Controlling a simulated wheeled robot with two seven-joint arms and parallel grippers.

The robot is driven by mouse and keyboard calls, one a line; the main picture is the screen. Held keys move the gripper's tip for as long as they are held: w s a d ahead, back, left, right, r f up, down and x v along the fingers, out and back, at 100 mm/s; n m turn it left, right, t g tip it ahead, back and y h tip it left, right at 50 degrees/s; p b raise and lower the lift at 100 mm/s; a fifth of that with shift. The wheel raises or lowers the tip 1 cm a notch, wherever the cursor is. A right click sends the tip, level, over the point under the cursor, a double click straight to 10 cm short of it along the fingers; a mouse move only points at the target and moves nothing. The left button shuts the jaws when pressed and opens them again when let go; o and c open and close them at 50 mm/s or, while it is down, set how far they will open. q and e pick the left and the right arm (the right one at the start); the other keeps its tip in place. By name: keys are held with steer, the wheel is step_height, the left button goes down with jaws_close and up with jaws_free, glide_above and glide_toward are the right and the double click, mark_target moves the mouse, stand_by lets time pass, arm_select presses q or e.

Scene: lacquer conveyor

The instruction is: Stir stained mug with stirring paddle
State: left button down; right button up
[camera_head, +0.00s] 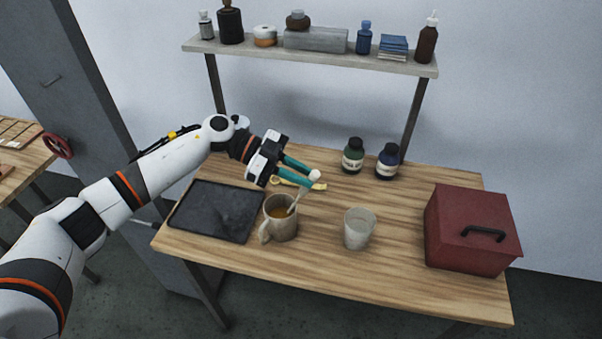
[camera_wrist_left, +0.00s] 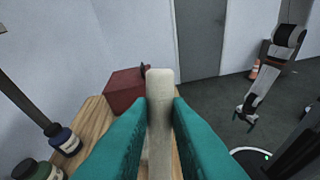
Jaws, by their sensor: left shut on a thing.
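The stained mug (camera_head: 281,226) stands upright near the table's front, with brownish liquid inside. The stirring paddle (camera_head: 297,201) is pale; its lower end is inside the mug and it leans up to the right. My left gripper (camera_head: 313,177), with teal fingers, is above and behind the mug, shut on the paddle's upper end. In the left wrist view the pale paddle (camera_wrist_left: 160,110) stands between the two teal fingers. The paddle's tip is hidden in the mug. My right arm (camera_wrist_left: 262,90) shows in the left wrist view, off beyond the table; its finger gap is too small to judge.
A yellow item (camera_head: 290,183) lies behind the mug. Two bottles (camera_head: 353,156) stand at the back and a red toolbox (camera_head: 470,230) at right.

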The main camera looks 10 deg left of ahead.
arm_select(q)
steer(key=shift+r, duration=2.45)
